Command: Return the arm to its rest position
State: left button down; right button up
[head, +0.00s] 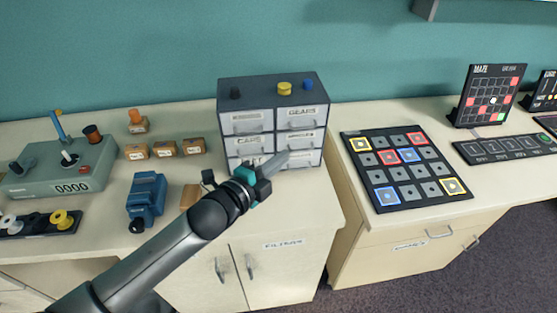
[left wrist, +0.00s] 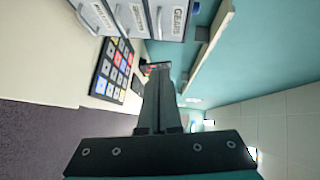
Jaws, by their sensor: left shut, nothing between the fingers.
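My left arm reaches in from the bottom left of the head view. Its left gripper (head: 283,160) is shut and empty, in front of the lower right drawers of the grey drawer cabinet (head: 233,93). In the left wrist view the shut fingers of the left gripper (left wrist: 158,80) point away from the camera, with the cabinet's drawers (left wrist: 130,15) at the top. I cannot tell whether the fingertips touch the cabinet. My right gripper is not in view.
A blue device (head: 146,196), small labelled boxes (head: 165,149) and a grey control box (head: 65,168) stand left of the cabinet. A black tile board (head: 407,170) lies to the right. A maze panel (head: 489,95) stands behind it.

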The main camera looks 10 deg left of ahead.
pick_arm(q)
jog(key=s+a+f+n+g+y, duration=0.2)
jog(key=s+a+f+n+g, duration=0.15)
jog(key=s+n, duration=0.45)
jog(key=s+a+f+n+g+y, duration=0.25)
jog(key=s+n+g, duration=0.2)
jog(key=s, duration=0.55)
jog(key=s+a+f+n+g+y, duration=0.2)
jog(key=s+f+n+g+y, duration=0.1)
jog(key=s+n, duration=0.55)
jog(key=s+f+m+g+b, duration=0.2)
jog(key=f+b, duration=0.5)
jog(key=f, duration=2.3)
jog(key=s+a+f+b, duration=0.3)
jog(key=s+f+b, duration=0.3)
jog(key=s+f, duration=1)
notch_tip(320, 180, down, 4)
jog(key=shift+r, duration=0.25)
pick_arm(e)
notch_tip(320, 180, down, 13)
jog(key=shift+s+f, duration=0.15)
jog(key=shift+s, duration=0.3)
